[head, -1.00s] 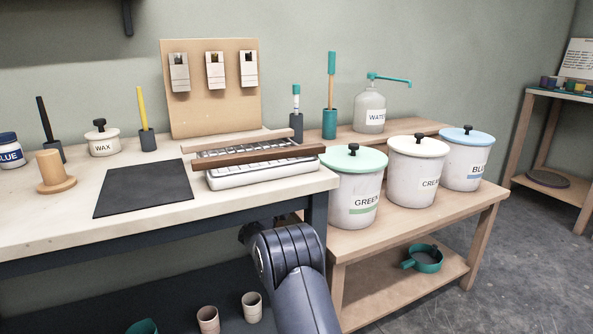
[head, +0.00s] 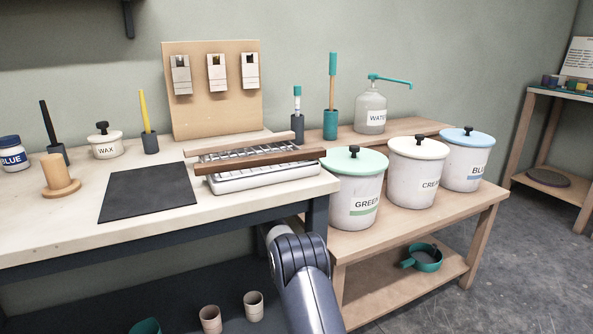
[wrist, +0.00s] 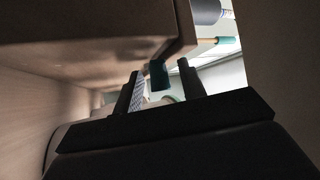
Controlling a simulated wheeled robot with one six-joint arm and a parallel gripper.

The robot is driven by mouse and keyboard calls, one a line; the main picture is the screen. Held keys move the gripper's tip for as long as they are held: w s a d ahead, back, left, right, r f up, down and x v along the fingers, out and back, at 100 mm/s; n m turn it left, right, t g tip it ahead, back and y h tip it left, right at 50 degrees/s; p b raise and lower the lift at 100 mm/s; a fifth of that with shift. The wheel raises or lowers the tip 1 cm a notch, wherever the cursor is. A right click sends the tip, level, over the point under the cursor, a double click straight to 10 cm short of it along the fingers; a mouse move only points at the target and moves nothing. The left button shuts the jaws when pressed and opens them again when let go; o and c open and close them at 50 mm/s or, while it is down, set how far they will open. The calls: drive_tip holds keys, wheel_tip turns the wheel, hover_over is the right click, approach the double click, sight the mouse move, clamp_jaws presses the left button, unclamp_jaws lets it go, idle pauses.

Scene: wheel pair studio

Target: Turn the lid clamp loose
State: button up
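Three lidded buckets stand on the low wooden bench at the right: a green bucket (head: 356,200), a cream bucket (head: 414,183) and a blue bucket (head: 466,170). Each lid carries a dark knob, the green one's (head: 354,151), the cream one's (head: 418,138) and the blue one's (head: 468,131). All lids sit on their buckets. I cannot tell which knob is the lid clamp. My gripper (wrist: 158,84) shows two dark fingers standing apart in the wrist view, with no object clearly held. In the head view it is hidden beyond my arm, near the worktable's right front corner.
Pale and brown wooden surfaces crowd the wrist view closely. The worktable (head: 60,235) holds a dark mat (head: 148,191), a wax pot (head: 106,146) and a wire-rack tray (head: 262,180). A water bottle (head: 370,110) stands behind the buckets.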

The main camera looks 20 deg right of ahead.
clamp_jaws()
drive_tip(key=shift+f+n+t+b, duration=0.3)
drive_tip(key=shift+f+b, duration=0.05)
drive_tip(key=shift+b, duration=0.55)
drive_tip(key=shift+d+n+t+b, duration=0.1)
drive_tip(key=shift+n+t+b, duration=0.2)
drive_tip(key=shift+n+b, duration=0.1)
drive_tip(key=shift+n+t, duration=0.8)
drive_tip(key=shift+c, duration=1.3)
unclamp_jaws()
drive_tip(key=shift+r, duration=0.1)
drive_tip(key=shift+o, duration=1.3)
drive_tip(key=shift+f, duration=0.2)
